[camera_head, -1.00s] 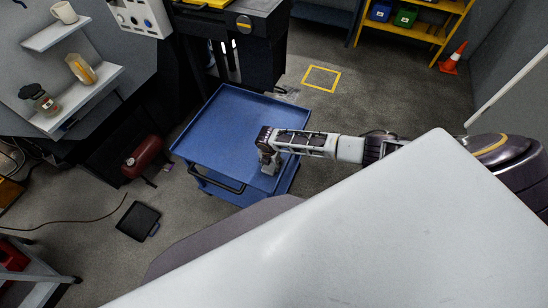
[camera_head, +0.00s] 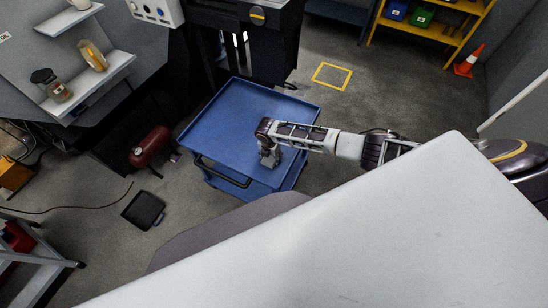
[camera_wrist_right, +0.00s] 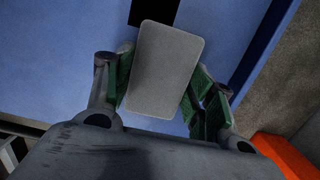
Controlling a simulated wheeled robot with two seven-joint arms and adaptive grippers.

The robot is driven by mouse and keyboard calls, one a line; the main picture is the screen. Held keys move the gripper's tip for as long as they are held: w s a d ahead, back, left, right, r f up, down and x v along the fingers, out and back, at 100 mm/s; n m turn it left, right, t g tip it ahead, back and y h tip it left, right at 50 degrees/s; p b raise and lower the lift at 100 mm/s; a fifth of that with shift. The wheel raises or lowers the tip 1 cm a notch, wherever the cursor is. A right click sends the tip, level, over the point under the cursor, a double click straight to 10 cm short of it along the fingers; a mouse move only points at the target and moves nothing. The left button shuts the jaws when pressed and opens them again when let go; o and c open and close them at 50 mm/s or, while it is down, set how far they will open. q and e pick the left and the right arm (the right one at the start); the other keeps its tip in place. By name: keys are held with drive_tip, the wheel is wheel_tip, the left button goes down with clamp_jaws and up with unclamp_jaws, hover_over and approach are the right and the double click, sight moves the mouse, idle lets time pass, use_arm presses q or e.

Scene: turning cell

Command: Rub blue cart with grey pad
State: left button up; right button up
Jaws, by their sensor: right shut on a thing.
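The blue cart (camera_head: 235,120) stands on the floor in the middle of the head view, with a raised rim and a dark handle on its near left side. My right gripper (camera_head: 268,158) is over the cart's near right part, pointing down. In the right wrist view my right gripper (camera_wrist_right: 160,90) is shut on the grey pad (camera_wrist_right: 165,68), a rounded rectangle held between green-lined fingers. The blue cart top (camera_wrist_right: 65,60) lies behind the pad. Whether the pad touches it I cannot tell. My left gripper is not in view.
A white surface (camera_head: 330,240) fills the near right. A dark machine (camera_head: 245,45) stands behind the cart. A red canister (camera_head: 149,147) and a black tray-like object (camera_head: 144,210) lie on the floor to the left. An orange cone (camera_head: 468,62) and yellow shelf (camera_head: 430,30) are at the far right.

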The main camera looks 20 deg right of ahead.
drive_tip(key=shift+w+a, duration=0.3)
drive_tip(key=shift+w, duration=0.05)
drive_tip(key=shift+w+a, duration=0.1)
drive_tip(key=shift+w+a+b, duration=0.95)
drive_tip(key=shift+w+b, duration=0.1)
drive_tip(key=shift+w, duration=0.2)
drive_tip(key=shift+r, duration=0.15)
drive_tip(key=shift+r+p, duration=2.9)
drive_tip(key=shift+p, duration=0.1)
wheel_tip(320, 180, up, 3)
drive_tip(key=p, duration=0.3)
drive_tip(key=shift+f, duration=0.15)
